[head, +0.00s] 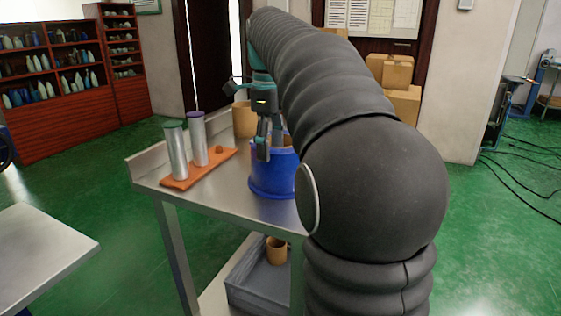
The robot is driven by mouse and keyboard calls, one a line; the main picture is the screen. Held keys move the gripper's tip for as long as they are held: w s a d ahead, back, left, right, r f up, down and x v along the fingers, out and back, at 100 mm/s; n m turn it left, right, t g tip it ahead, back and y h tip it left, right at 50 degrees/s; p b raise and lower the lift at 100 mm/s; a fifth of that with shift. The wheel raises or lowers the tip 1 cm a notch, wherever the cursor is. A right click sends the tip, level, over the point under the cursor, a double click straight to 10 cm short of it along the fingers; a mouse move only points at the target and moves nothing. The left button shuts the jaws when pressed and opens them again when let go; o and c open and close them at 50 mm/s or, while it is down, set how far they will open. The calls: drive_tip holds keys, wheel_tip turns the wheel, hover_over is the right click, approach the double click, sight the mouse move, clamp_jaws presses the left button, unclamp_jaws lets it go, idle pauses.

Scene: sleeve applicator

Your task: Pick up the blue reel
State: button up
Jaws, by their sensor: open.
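The blue reel (271,181) stands on the metal table (225,192), near its right part. It is a wide blue cylinder with a flared bottom rim, and my arm hides its right side. My gripper (268,144) points down at the reel's top left, with its fingers overlapping the reel's upper edge in this view. The fingers are open. I cannot tell whether a finger is inside the reel, touches it or is only in front of it.
Two silver cylinders, one green-topped (177,151) and one purple-topped (198,138), stand on an orange board (208,172) left of the reel. A tan reel (243,119) stands behind. A grey bin (262,281) with a tan cup (276,250) sits on the lower shelf. Another table (40,255) is at left.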

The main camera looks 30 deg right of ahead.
sight(271, 162)
drive_tip(key=shift+w+d+f+b, duration=0.1)
drive_tip(key=shift+f+b, duration=0.1)
drive_tip(key=shift+f, duration=0.95)
drive_tip(key=shift+w+d+f+b, duration=0.1)
drive_tip(key=shift+f+b, duration=0.05)
drive_tip(key=shift+f, duration=0.95)
clamp_jaws()
drive_tip(key=shift+r, duration=0.1)
